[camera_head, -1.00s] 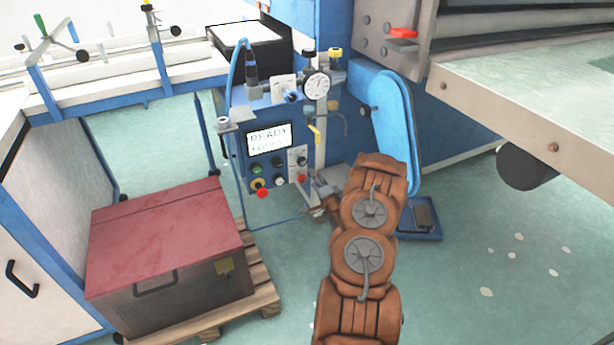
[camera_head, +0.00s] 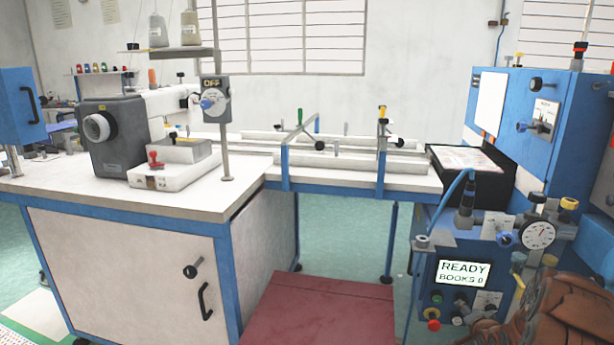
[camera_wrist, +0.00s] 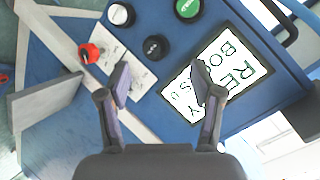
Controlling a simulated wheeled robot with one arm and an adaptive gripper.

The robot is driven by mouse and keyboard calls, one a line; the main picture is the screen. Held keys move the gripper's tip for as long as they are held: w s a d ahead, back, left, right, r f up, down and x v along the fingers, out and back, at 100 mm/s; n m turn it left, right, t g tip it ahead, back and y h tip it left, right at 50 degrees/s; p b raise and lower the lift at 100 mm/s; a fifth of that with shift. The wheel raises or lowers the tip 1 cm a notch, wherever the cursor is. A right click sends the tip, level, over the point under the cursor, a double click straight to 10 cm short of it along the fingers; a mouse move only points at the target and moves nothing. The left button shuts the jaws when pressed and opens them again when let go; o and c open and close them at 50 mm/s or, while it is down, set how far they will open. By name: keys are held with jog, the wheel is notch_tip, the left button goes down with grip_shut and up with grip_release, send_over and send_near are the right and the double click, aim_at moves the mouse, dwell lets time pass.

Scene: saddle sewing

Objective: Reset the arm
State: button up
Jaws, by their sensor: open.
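My gripper (camera_wrist: 160,85) shows in the wrist view with its two fingers apart and nothing between them. It faces the blue control panel (camera_wrist: 165,125), in front of the lit display (camera_wrist: 222,70) and a white label plate. A red knob (camera_wrist: 90,53), a green button (camera_wrist: 188,8) and black knobs lie beyond the fingertips.
A sewing machine (camera_head: 112,135) stands on the white bench (camera_head: 70,195) at left. A dial gauge (camera_head: 537,235) and a blue machine cabinet (camera_head: 540,160) stand at right. A dark red box lid (camera_head: 320,310) lies low in the middle. Green floor shows between bench and panel.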

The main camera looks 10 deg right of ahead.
jog(key=s+a+r+n+g+y, duration=0.1)
jog(key=s+a+r+n+g, duration=0.5)
jog(key=a, duration=0.5)
jog(key=s+a+r+n+g+y, duration=0.1)
jog(key=s+a+r+g, duration=0.1)
jog(key=s+a+r, duration=0.55)
jog(key=s+a+r+n+g+y, duration=0.1)
jog(key=s+a+r+n+g, duration=0.1)
jog(key=s+a, duration=0.65)
jog(key=s+a+r+n+g, duration=0.1)
jog(key=s+a+n+g, duration=0.3)
jog(key=s, duration=0.8)
jog(key=s+a+r+n+g+y, duration=0.1)
jog(key=s+a+r, duration=0.1)
jog(key=s+a, duration=0.7)
notch_tip(320, 180, up, 26)
jog(key=s+d+t+p, duration=0.1)
jog(key=s+p, duration=0.1)
jog(key=p, duration=2.2)
jog(key=shift+d+f, duration=0.2)
jog(key=shift+f, duration=0.05)
